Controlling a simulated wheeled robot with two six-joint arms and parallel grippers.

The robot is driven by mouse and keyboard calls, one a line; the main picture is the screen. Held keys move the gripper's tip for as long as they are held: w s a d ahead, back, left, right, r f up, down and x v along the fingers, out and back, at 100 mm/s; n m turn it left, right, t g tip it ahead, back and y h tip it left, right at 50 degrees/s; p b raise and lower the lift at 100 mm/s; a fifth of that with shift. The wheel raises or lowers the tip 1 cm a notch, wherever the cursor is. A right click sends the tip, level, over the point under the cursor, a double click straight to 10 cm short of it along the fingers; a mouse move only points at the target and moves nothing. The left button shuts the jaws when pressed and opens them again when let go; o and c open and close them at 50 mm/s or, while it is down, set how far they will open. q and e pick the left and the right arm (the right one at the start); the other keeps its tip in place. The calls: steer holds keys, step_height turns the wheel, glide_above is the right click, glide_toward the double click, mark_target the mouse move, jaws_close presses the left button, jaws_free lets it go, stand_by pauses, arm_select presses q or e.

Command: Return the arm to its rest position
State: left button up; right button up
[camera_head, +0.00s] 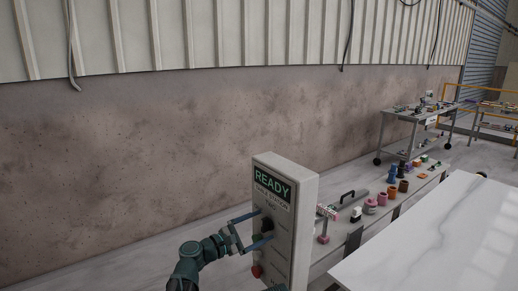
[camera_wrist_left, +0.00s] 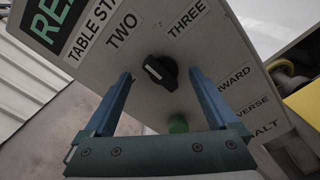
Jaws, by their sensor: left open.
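A grey control box (camera_head: 304,228) stands upright with a green "READY" sign and a "TABLE STATION TWO" label on its face. My left gripper (camera_head: 263,225) is open at this face, its two blue fingers apart on either side of a black rotary knob (camera_head: 267,225). In the left wrist view the knob (camera_wrist_left: 168,74) lies between and just beyond the fingertips of the gripper (camera_wrist_left: 160,75), with a visible gap on both sides. The knob's white mark is on its left side, toward the "TWO" label. My right gripper is not in view.
A green button (camera_wrist_left: 178,123) sits below the knob, and a red button (camera_head: 257,271) is low on the box. A white marble slab (camera_head: 440,240) fills the lower right. Several coloured parts line a bench behind it. A cart (camera_head: 420,118) stands by the wall.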

arm_select(q)
steer(key=shift+n, duration=1)
steer(key=shift+a, duration=0.1)
